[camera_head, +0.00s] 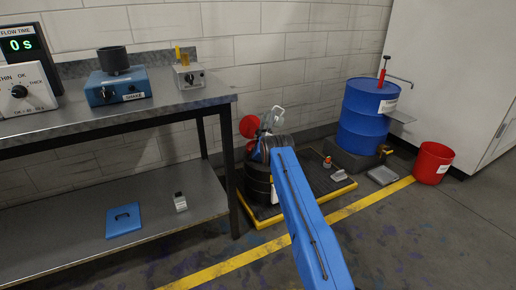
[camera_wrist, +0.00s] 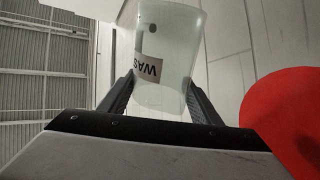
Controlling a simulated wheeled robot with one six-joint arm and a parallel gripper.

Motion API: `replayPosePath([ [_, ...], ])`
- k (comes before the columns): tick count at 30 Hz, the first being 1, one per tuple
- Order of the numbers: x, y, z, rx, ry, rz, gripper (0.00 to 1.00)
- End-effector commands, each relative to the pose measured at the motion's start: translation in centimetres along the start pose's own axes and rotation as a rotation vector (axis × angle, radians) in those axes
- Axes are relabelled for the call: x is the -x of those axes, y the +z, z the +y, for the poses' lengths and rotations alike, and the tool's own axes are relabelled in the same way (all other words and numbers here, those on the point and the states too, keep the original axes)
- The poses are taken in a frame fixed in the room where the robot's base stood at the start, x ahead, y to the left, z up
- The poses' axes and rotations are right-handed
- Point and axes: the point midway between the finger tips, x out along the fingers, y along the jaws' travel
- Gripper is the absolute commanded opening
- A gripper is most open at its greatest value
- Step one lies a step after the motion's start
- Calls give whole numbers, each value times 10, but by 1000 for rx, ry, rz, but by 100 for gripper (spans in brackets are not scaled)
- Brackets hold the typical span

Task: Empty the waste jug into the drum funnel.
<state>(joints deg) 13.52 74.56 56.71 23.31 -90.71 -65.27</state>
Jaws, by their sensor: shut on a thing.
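The waste jug (camera_wrist: 165,60) is pale and translucent, with a label starting "WAS" that reads upside down in the wrist view. My gripper (camera_wrist: 160,98) is shut on it, one dark finger on each side. In the head view the pale jug (camera_head: 277,116) shows above the end of my blue arm, over a dark drum (camera_head: 258,188); it looks tilted. A red disc (camera_head: 249,126), perhaps the funnel's lid, stands beside the jug; a large red shape (camera_wrist: 285,120) is at right in the wrist view. The funnel's mouth and the jug's contents cannot be made out.
The dark drum stands on a yellow-edged spill tray (camera_head: 340,190). A blue drum (camera_head: 368,125) with a red pump and a red bucket (camera_head: 432,164) stand to the right. A steel bench (camera_head: 150,108) with devices is at left. Open floor lies in front.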

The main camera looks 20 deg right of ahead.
Motion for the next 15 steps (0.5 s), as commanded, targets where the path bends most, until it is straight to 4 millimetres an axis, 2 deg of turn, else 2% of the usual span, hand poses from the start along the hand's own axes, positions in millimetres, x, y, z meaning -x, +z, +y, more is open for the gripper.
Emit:
replayPosePath([
  [8, 15, 18, -10, -115, -1, -171, 26],
  [15, 13, 35, -8, -225, 1, -337, 26],
])
